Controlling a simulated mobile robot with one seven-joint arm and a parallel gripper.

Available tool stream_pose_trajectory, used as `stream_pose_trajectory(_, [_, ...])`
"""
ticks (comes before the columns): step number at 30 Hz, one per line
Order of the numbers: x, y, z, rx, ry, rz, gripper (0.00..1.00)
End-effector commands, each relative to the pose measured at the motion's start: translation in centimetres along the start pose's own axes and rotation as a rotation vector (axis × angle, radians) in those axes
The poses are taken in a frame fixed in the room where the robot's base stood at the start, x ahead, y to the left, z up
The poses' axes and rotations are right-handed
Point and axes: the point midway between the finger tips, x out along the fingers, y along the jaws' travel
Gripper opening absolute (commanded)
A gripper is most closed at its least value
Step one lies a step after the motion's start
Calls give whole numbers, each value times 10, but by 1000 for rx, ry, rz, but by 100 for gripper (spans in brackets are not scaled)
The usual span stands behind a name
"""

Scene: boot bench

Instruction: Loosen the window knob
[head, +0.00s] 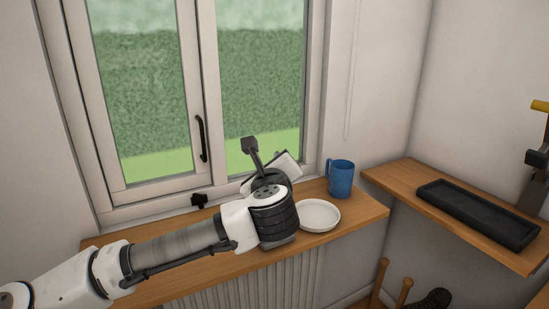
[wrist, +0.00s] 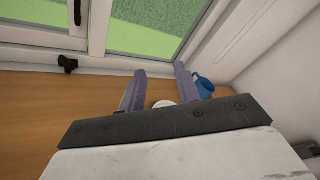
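The small black window knob (head: 199,201) sits low on the white window frame, just above the wooden sill, left of my forearm's end. It also shows at the upper left of the wrist view (wrist: 68,64). In the wrist view my gripper (wrist: 160,70) has its two purple-grey fingers wide apart with nothing held between them. It is to the right of the knob and apart from it. In the head view my wrist hides most of the gripper, and its fingers cannot be made out clearly.
A wooden sill (head: 120,238) runs under the window. A white plate (head: 319,215) and a blue mug (head: 341,180) stand right of my wrist. A black window handle (head: 202,138) hangs above the knob. A black tray (head: 478,213) lies on the right bench. The sill near the knob looks clear.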

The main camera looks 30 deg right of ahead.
Motion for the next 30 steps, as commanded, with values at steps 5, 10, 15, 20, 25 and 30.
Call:
stream_pose_trajectory(5, [-4, -3, 1, -16, 9, -17, 33])
stream_pose_trajectory(10, [-4, -3, 0, -19, 10, -19, 33])
stream_pose_trajectory(15, [-5, -4, 0, -21, 9, -20, 26])
stream_pose_trajectory(20, [-17, -26, 21, -142, -5, -125, 20])
stream_pose_trajectory(25, [-71, -70, 106, -505, -69, -455, 20])
stream_pose_trajectory(30, [-162, -58, 220, -852, -191, -843, 20])
